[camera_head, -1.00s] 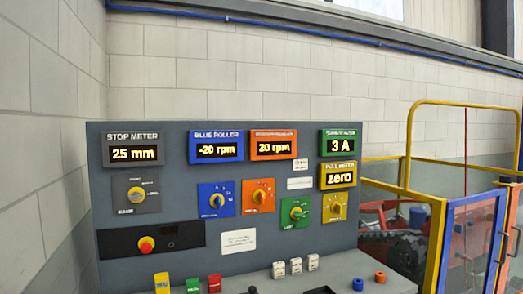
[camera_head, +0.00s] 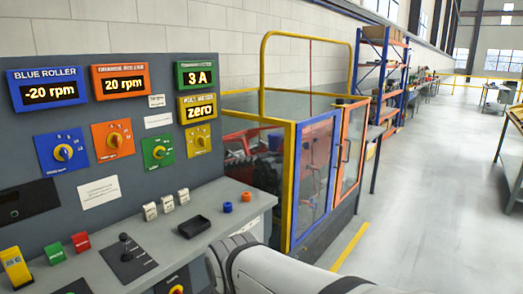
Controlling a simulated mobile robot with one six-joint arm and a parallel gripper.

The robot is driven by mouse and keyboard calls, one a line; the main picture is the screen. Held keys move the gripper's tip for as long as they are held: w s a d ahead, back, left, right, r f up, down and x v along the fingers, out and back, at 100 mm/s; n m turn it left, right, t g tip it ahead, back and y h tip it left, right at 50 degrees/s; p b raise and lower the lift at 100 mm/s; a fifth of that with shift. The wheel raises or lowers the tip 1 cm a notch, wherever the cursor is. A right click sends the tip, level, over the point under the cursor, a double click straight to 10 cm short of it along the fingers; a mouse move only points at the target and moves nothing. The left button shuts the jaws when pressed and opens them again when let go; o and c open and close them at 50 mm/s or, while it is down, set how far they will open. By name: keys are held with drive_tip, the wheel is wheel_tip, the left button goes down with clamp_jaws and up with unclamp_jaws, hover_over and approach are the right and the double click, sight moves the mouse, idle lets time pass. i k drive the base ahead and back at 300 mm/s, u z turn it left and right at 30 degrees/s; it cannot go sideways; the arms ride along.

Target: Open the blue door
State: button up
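The blue door (camera_head: 315,172) has a blue frame around a clear panel. It is on the front of the yellow-framed enclosure, right of the control panel, and appears shut. A dark handle shows near its right edge. The orange door (camera_head: 351,150) stands directly to its right, also with a dark handle. My gripper is not in view. A pale arm link of mine crosses the bottom middle, in front of the enclosure's lower corner.
The grey control console (camera_head: 165,238) with knobs and displays fills the left side. Blue shelving (camera_head: 383,75) stands beyond the enclosure. The grey floor (camera_head: 440,190) to the right is mostly clear. A workbench (camera_head: 510,160) stands at the far right edge.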

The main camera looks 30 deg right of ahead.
sight(336, 113)
drive_tip(key=z, duration=2.15)
drive_tip(key=i, duration=2.55)
drive_tip(key=u, duration=1.5)
drive_tip(key=i, duration=1)
drive_tip(key=u, duration=0.05)
